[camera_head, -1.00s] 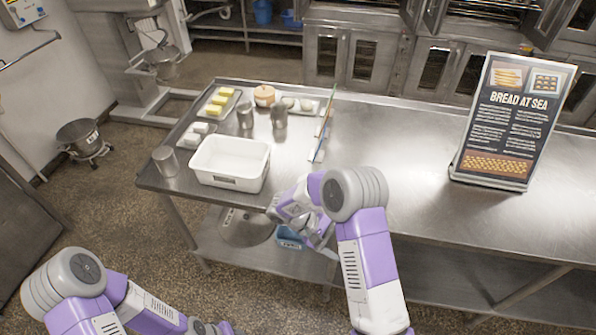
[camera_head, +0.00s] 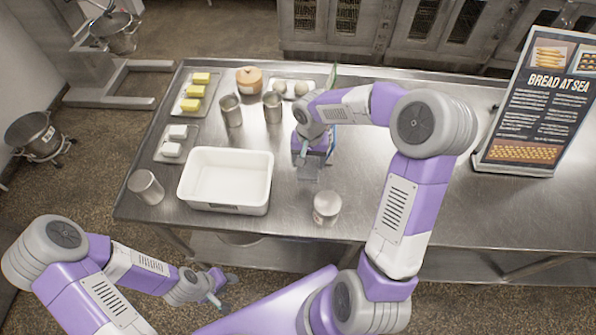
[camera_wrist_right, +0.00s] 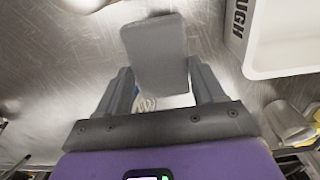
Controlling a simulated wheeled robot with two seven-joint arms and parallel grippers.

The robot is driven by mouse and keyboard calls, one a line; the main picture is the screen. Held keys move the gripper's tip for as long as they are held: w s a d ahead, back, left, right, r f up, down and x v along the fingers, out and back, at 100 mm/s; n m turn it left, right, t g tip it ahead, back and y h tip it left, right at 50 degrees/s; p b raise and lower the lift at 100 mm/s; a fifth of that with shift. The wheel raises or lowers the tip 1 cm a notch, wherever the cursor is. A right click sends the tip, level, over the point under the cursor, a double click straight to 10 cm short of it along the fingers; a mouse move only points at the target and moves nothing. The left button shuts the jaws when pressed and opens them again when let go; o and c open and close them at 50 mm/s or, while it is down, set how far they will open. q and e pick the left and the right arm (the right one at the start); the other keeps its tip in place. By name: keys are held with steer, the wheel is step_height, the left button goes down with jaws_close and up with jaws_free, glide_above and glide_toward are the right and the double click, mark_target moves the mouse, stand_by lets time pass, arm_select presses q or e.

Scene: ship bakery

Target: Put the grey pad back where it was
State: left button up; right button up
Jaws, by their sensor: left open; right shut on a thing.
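The grey pad (camera_wrist_right: 155,55) is between the fingers of my right gripper (camera_wrist_right: 162,85), flat and roughly rectangular in the right wrist view. In the head view the pad (camera_head: 309,172) shows small below my right gripper (camera_head: 311,156), over the steel table to the right of the white tub. I cannot tell whether the pad touches the table. My left gripper (camera_head: 216,292) is open and low at the front, beyond the table's near edge, with nothing visible in it.
The white tub (camera_head: 226,181) stands left of my right gripper. Metal cans (camera_head: 232,112), a butter tray (camera_head: 178,108) and an egg tray (camera_head: 313,84) lie behind and left.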

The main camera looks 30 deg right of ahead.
steer(key=shift+s+r+b, duration=0.15)
steer(key=shift+s+b, duration=0.1)
steer(key=shift+b, duration=0.9)
steer(key=shift+a+r+b, duration=0.1)
steer(key=shift+r+b, duration=0.15)
steer(key=shift+b, duration=0.2)
step_height(320, 180, down, 9)
steer(key=shift+f+b, duration=0.2)
steer(key=shift+b, duration=0.2)
steer(key=shift+f, duration=0.2)
steer(key=shift+f, duration=0.2)
steer(key=o, duration=0.9)
steer(key=shift+o, duration=0.2)
steer(key=shift+r, duration=0.1)
